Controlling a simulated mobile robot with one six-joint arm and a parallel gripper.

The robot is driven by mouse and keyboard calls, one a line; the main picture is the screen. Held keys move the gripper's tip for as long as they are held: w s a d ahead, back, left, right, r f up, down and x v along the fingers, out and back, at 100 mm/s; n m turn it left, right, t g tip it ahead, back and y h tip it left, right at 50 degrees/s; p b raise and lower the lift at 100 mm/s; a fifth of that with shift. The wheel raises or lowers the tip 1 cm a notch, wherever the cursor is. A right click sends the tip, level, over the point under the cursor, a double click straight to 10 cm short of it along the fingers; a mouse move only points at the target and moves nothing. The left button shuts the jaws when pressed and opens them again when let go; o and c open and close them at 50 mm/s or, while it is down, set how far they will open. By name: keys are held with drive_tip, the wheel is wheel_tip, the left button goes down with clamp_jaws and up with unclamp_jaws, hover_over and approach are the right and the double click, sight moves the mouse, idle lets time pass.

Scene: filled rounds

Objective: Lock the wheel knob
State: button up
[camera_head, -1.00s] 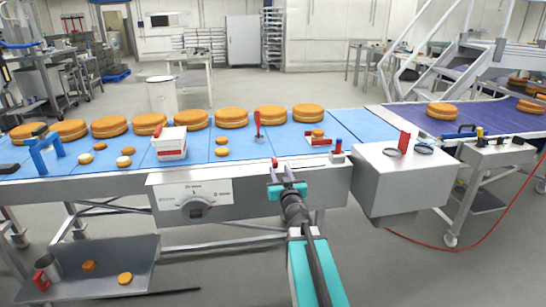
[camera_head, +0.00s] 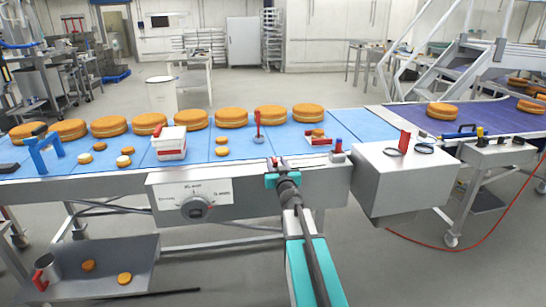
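A round grey knob (camera_head: 195,208) with a small red mark sits low on a white label plate (camera_head: 222,190) on the front face of the conveyor's steel side. The printing on the plate is too small to read. My gripper (camera_head: 277,163) has a teal body and dark fingers. It appears at the conveyor's front edge, right of the knob and higher in the picture, apart from it. A small red spot shows by the fingertips. The gap between the fingers is too small to tell, and nothing is clearly held.
The blue conveyor belt (camera_head: 350,120) carries several round cakes (camera_head: 231,117), a white box (camera_head: 171,143) and a red upright pin (camera_head: 257,127). A steel box (camera_head: 405,180) juts out at the right. A lower tray (camera_head: 110,270) lies at the lower left. The space before the knob looks clear.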

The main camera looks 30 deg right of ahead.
drive_tip(key=shift+x, duration=3.35)
drive_tip(key=shift+c, duration=0.2)
clamp_jaws()
